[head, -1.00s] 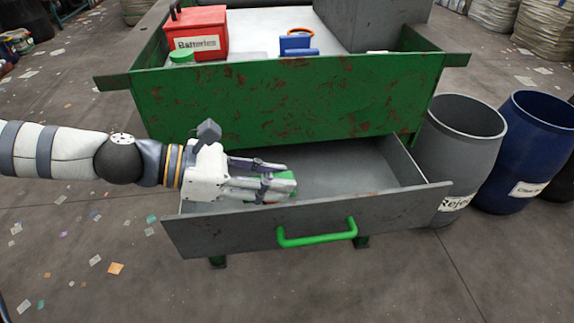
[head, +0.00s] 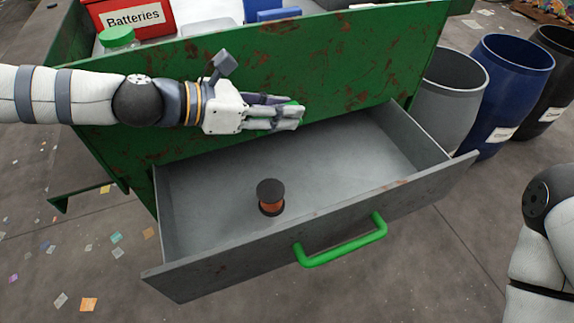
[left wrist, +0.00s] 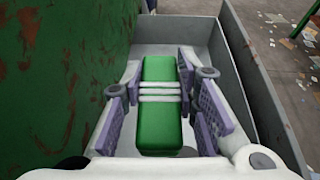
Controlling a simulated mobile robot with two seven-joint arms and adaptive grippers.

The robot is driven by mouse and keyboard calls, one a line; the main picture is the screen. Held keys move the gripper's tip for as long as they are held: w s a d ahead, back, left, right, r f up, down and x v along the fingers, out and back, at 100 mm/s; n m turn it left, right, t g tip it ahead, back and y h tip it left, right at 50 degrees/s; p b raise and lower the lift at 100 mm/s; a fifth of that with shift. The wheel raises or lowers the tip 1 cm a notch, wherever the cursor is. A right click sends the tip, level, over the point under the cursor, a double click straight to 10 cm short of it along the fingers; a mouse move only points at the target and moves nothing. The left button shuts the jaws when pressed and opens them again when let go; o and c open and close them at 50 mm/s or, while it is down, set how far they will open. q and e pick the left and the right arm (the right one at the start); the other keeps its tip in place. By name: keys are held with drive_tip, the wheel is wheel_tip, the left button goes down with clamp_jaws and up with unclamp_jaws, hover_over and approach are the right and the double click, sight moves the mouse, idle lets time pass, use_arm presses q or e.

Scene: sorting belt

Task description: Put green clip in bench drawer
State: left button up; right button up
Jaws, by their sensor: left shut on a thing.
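The bench drawer (head: 395,196) is grey with a green handle (head: 342,241) and stands pulled open under the green bench side. My left gripper (head: 290,116) is shut on the green clip, over the back part of the drawer near the green panel. Only a sliver of the clip (head: 298,103) shows in the head view. In the left wrist view the clip (left wrist: 159,125) is a green block with white bands, between the finger pads of the left gripper (left wrist: 160,92). My right gripper is out of view.
A spool (head: 271,196) with a black top and copper winding stands in the drawer; the rest of its visible floor is clear. A red Batteries box (head: 125,20) and a green-lidded jar (head: 117,38) stand on the bench. Grey (head: 450,90) and blue (head: 510,90) barrels stand right.

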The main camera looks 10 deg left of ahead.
use_arm(q)
drive_tip(key=shift+g, duration=0.3)
drive_tip(key=w+d+f+b, duration=0.1)
drive_tip(key=d+f+b, duration=0.1)
drive_tip(key=d, duration=0.2)
drive_tip(key=w+d+f+b, duration=0.1)
drive_tip(key=d+f+b, duration=0.1)
drive_tip(key=d, duration=0.2)
drive_tip(key=w+d+f+b, duration=0.1)
drive_tip(key=d+f+b, duration=0.1)
drive_tip(key=d, duration=0.2)
drive_tip(key=shift+w+d+f, duration=0.2)
drive_tip(key=shift+w+d, duration=0.05)
drive_tip(key=shift+w, duration=0.1)
drive_tip(key=f+b, duration=0.2)
drive_tip(key=f, duration=0.7)
drive_tip(key=shift+d+f, duration=0.2)
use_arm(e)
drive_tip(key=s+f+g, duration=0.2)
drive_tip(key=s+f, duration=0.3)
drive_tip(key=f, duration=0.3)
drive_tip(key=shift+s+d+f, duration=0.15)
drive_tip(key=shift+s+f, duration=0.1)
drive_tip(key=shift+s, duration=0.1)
use_arm(q)
drive_tip(key=shift+f, duration=0.1)
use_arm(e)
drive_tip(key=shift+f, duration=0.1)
